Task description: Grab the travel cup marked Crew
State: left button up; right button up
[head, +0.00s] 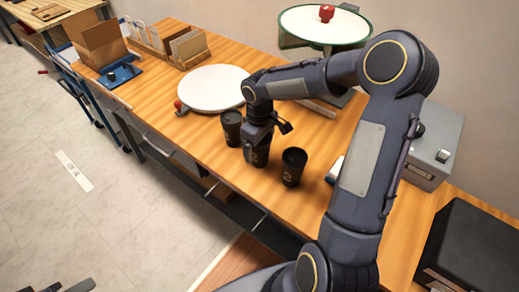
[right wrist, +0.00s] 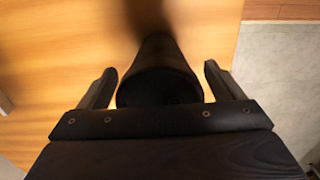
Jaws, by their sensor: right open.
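Three dark travel cups stand in a row on the wooden bench: a left cup (head: 231,130), a middle cup (head: 261,157) and a right cup (head: 292,167). Faint marks show on the middle and right cups, too small to read, so I cannot tell which says Crew. My right gripper (head: 259,143) points down at the middle cup and hides part of it. In the right wrist view, a dark cup (right wrist: 158,85) lies between the open, spread fingers (right wrist: 158,70), with gaps on both sides. Part of my left gripper (head: 55,286) shows at the bottom left edge.
A white round plate (head: 212,88) lies behind the left cup. A green-rimmed round table (head: 325,25) with a red piece stands at the back. A grey box (head: 432,145) and a black box (head: 470,250) are at right. The bench's front edge runs close to the cups.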

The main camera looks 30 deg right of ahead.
jog(key=shift+c, duration=0.2)
jog(key=c, duration=0.7)
jog(key=shift+r, duration=0.1)
